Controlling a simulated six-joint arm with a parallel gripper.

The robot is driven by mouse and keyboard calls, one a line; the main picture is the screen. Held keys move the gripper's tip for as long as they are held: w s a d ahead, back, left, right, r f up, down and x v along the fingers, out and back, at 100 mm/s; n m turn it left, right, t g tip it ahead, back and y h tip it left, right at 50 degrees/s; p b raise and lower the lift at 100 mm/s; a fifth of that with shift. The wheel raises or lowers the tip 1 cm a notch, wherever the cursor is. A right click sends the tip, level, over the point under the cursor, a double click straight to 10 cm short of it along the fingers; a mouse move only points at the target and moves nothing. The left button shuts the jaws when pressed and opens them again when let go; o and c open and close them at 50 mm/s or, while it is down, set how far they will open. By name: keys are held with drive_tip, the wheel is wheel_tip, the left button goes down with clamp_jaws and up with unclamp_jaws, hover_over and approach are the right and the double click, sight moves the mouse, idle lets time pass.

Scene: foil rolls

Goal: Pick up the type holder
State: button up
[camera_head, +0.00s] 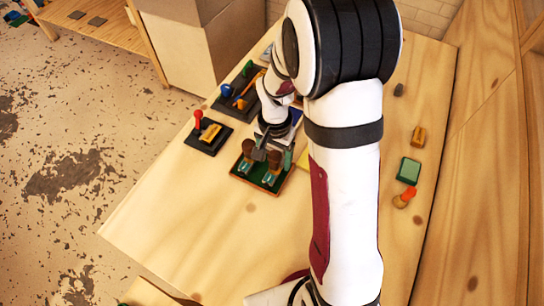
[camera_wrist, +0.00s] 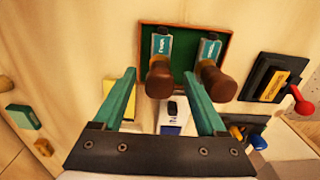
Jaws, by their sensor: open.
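Two brown-handled tools with teal, lettered plates, which look like type holders, lie side by side on a green tray with a wooden rim (camera_wrist: 228,40). In the wrist view, the left type holder (camera_wrist: 160,78) has its handle end between my fingertips, and the right type holder (camera_wrist: 217,82) is just outside the right finger. My gripper (camera_wrist: 159,74) is open, with teal fingers apart and nothing visibly gripped. In the head view, my gripper (camera_head: 268,144) is over the back of the green tray (camera_head: 262,186), partly covering it. I cannot tell whether a finger touches a handle.
A black pad (camera_head: 208,136) with a red knob and yellow block is left of the tray. Another black stand (camera_head: 238,98) with coloured knobs is behind. A green block (camera_head: 409,170), an orange stamp (camera_head: 403,198) and a yellow block (camera_head: 418,136) are right. The front table is clear.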

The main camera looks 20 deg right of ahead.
sight(275, 166)
wheel_tip(275, 166, down, 5)
drive_tip(key=shift+w, duration=0.1)
clamp_jaws()
idle(0.3)
